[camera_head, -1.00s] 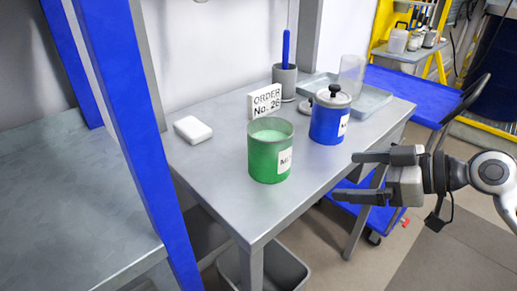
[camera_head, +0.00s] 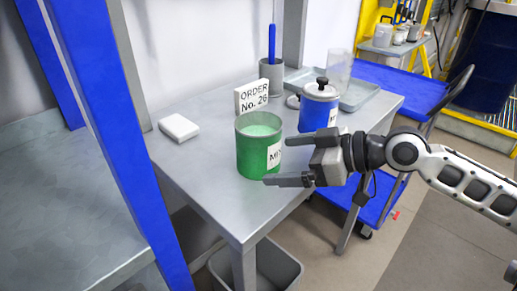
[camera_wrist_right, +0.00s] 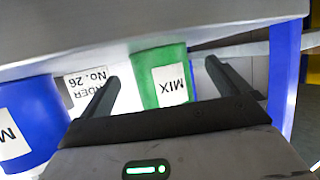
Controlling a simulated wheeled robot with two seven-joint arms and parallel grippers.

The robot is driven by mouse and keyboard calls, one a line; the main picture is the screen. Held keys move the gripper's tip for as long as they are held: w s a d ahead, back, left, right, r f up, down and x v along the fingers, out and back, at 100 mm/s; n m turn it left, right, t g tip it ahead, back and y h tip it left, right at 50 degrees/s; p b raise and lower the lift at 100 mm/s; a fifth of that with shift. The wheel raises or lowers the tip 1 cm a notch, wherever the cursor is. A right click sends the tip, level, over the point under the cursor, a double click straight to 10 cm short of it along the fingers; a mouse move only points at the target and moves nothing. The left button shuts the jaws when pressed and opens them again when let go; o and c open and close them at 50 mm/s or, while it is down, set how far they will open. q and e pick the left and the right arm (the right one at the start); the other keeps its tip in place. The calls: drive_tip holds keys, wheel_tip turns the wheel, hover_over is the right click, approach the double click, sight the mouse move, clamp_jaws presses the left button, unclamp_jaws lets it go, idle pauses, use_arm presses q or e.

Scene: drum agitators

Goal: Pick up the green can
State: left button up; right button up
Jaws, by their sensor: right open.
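The green can (camera_head: 255,150) stands upright on the grey metal table, open at the top, with a white label reading MIX. My right gripper (camera_head: 277,161) is open and empty, just right of the can, its fingers pointing left toward it. In the right wrist view the green can (camera_wrist_right: 163,80) shows between and beyond the two open fingers (camera_wrist_right: 170,88). I see no contact. My left gripper is not in view.
A blue canister (camera_head: 318,108) with a lidded top stands behind the gripper. An order sign (camera_head: 251,95), a white block (camera_head: 179,127), a grey cup (camera_head: 271,77) and a tray (camera_head: 357,96) are also on the table (camera_head: 200,185). A blue post (camera_head: 110,130) rises at left.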

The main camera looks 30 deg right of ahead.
sight(265, 156)
drive_tip(key=shift+w+a, duration=0.3)
drive_tip(key=shift+w, duration=0.15)
drive_tip(key=shift+p+x, duration=0.3)
drive_tip(key=shift+x, duration=1.8)
drive_tip(key=shift+w+r, duration=0.1)
drive_tip(key=shift+r, duration=0.05)
drive_tip(key=c, duration=1.3)
